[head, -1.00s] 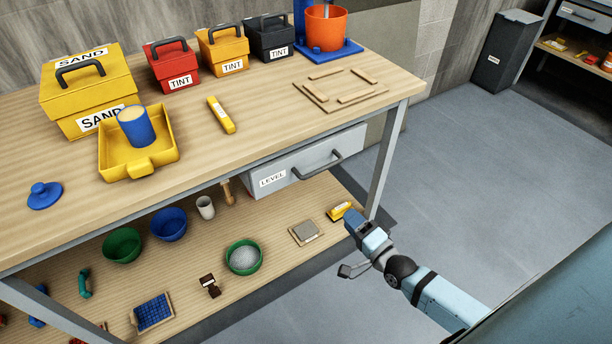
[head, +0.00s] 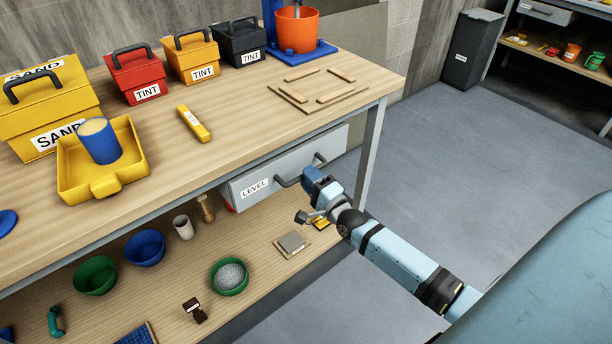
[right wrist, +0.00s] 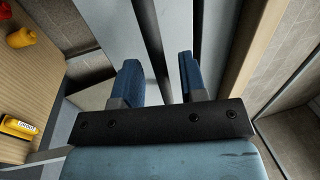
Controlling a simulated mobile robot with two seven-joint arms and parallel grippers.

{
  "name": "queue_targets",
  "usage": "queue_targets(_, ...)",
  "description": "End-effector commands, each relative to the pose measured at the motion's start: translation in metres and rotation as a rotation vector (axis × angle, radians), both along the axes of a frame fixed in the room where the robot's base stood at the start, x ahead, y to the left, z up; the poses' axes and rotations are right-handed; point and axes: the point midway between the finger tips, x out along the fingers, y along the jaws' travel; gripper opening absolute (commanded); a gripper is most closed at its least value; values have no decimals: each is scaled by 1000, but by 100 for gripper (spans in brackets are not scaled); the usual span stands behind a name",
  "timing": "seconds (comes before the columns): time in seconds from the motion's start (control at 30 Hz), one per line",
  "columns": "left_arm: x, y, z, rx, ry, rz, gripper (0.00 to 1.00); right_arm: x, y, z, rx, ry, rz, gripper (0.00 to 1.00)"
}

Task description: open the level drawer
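The level drawer (head: 291,166) is a grey drawer under the workbench top, with a white LEVEL label on its front. It looks shut. Its dark bar handle (head: 288,182) shows at the left of my right gripper (head: 309,196), which covers part of it. In the right wrist view, the two blue fingers of my right gripper (right wrist: 158,80) stand apart, with the dark handle (right wrist: 150,40) passing between them. A gap shows on the left side of the handle; contact with the right finger is unclear. My left gripper is not in view.
The workbench (head: 235,135) carries sand and tint boxes, a yellow tray (head: 135,160) and an orange bucket (head: 297,30). The lower shelf (head: 165,270) holds bowls and small items below the drawer. A bench leg (head: 370,150) stands right of the drawer. Open floor lies to the right.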

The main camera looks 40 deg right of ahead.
Motion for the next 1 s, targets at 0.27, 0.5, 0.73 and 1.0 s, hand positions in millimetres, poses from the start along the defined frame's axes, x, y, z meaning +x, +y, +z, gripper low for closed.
queue_targets(0.27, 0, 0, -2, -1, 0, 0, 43, 17, 2, 3, -1, 2, 0, 39)
queue_targets(0.5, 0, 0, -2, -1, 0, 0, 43, 17, 2, 3, -1, 2, 0, 34)
queue_targets(0.73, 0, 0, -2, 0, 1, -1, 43, 17, 1, 3, -1, 1, 0, 0)
queue_targets(1.0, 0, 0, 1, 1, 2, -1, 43, 10, 1, 3, -1, 3, 0, 0)
